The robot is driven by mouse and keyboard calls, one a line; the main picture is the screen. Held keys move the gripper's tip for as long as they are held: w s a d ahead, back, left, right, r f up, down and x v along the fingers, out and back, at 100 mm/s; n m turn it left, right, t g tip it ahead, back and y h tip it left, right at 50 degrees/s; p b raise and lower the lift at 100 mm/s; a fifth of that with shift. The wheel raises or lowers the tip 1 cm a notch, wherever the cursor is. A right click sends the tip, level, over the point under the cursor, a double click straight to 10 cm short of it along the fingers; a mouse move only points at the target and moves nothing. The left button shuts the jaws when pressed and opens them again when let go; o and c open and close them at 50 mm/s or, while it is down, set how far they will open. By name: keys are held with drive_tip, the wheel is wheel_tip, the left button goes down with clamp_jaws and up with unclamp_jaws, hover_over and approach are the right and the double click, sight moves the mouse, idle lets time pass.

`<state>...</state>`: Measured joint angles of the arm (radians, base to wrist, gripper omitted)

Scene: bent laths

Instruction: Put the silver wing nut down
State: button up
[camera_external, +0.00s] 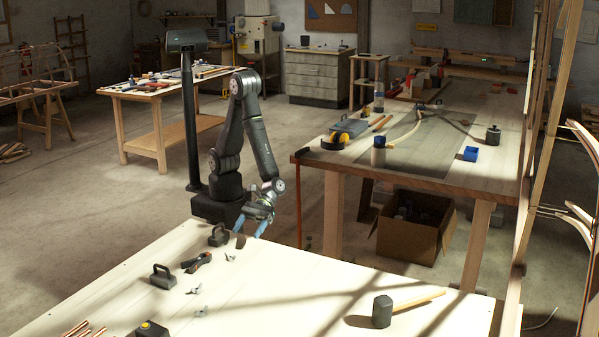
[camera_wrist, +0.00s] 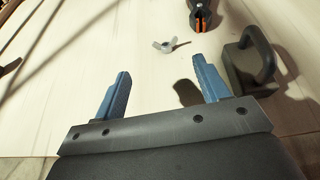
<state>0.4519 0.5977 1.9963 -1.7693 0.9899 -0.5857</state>
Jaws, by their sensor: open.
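A silver wing nut (camera_wrist: 170,44) lies on the pale wooden table top in the wrist view, just beyond my fingertips. In the external view a wing nut (camera_external: 230,257) lies near my gripper, and two more, one wing nut (camera_external: 196,290) and another wing nut (camera_external: 201,311), lie closer to the camera. My gripper (camera_external: 251,227) is over the far edge of the table with its blue fingers apart. In the wrist view my gripper (camera_wrist: 161,74) is open, with nothing between the fingers.
A black handled block (camera_wrist: 250,62) stands right of my fingers, beside an orange-and-black clamp (camera_wrist: 201,12). A second handled block (camera_external: 162,276), a mallet (camera_external: 383,311) and copper-coloured rods (camera_external: 80,330) are on the table. The table's middle (camera_external: 290,285) is clear.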

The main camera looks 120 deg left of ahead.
drive_tip(key=x, duration=0.5)
drive_tip(key=shift+s+x, duration=0.2)
drive_tip(key=shift+x, duration=1.15)
drive_tip(key=shift+s+x, duration=0.2)
drive_tip(key=shift+x, duration=1.15)
drive_tip(key=shift+a+f, duration=0.1)
drive_tip(key=c, duration=1.1)
drive_tip(key=shift+r, duration=0.75)
wheel_tip(320, 180, up, 3)
drive_tip(key=shift+f, duration=0.15)
drive_tip(key=s+r, duration=0.2)
drive_tip(key=s, duration=0.2)
drive_tip(key=s+d+r, duration=0.1)
drive_tip(key=s+r, duration=0.1)
drive_tip(key=s, duration=0.1)
drive_tip(key=s+r, duration=0.3)
drive_tip(key=s, duration=0.1)
drive_tip(key=shift+s+d, duration=0.3)
drive_tip(key=shift+d, duration=0.1)
